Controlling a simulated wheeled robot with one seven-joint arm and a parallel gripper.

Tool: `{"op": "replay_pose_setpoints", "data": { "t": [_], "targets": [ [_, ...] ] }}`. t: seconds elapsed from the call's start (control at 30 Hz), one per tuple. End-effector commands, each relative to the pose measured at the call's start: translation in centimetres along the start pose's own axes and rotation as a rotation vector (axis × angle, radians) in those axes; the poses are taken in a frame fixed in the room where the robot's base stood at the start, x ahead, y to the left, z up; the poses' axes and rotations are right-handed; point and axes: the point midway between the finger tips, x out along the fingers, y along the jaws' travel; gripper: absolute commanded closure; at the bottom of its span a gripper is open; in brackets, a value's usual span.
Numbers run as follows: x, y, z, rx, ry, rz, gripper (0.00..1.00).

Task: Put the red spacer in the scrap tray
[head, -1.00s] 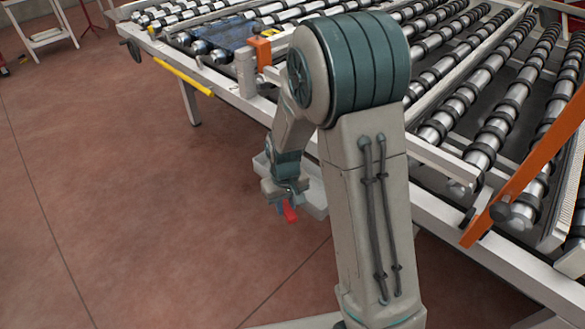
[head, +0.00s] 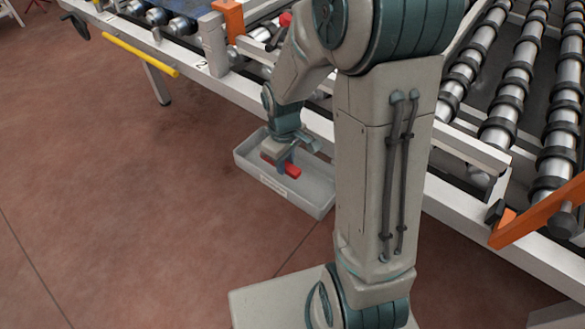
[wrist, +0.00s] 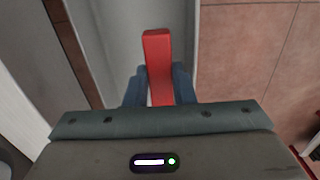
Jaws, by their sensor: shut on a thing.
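The red spacer (head: 281,166) is a small red bar. My gripper (head: 284,163) is shut on it, and in the head view they appear over the scrap tray (head: 318,202). In the wrist view the spacer (wrist: 157,62) sticks out between the two blue-grey fingers (wrist: 159,86). The grey tray floor (wrist: 117,40) shows behind it there. The tray is a shallow grey box with a pale label on its front wall, beside the table frame. I cannot tell how high the spacer is above the tray floor.
The roller table (head: 470,95) runs along the back and right, with a white frame edge beside the tray. Another red piece (head: 285,19) shows among the rollers near an orange block (head: 229,16). A yellow bar (head: 140,55) is on the frame at left. The reddish floor is clear.

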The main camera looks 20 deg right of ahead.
Motion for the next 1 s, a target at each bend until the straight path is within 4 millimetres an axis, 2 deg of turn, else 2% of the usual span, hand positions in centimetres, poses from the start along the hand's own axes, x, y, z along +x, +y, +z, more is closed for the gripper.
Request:
{"op": "replay_pose_setpoints", "data": {
  "t": [0.1,0.2,0.53,0.97,1.0],
  "targets": [
    [1.0,1.6,0.6,0.004,-0.001,-0.001,0.99],
    [1.4,2.2,0.8,0.001,0.000,0.000,0.99],
    [5.2,2.2,0.8,-0.001,-0.001,-0.001,0.99],
    [5.9,2.2,0.8,0.000,0.001,0.000,0.99],
    [5.8,2.2,0.8,0.000,0.001,0.001,0.69]
  ]
}}
